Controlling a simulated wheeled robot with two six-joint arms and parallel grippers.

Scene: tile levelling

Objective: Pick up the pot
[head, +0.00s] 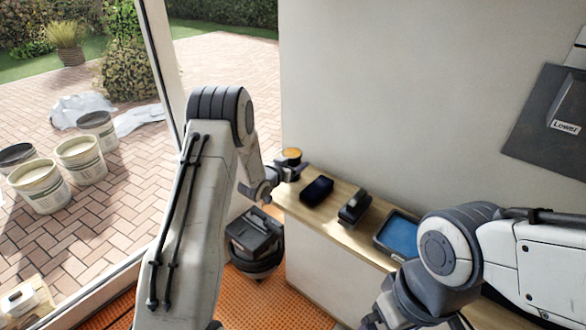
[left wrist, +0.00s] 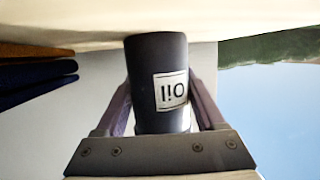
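The pot is a dark cylinder with a white "Oil" label and orange-yellow contents at its open top. In the head view the pot (head: 291,154) is upright at the far left end of the wooden bench. My left gripper (head: 284,173) is at its side. In the left wrist view, which is upside down, the pot (left wrist: 160,80) fills the space between the fingers of my left gripper (left wrist: 160,95), with no clear gap on either side. The pot's base meets or lies just above the bench top. My right gripper (head: 374,318) is low at the bottom edge, mostly hidden by its arm.
A wall rises behind the bench.

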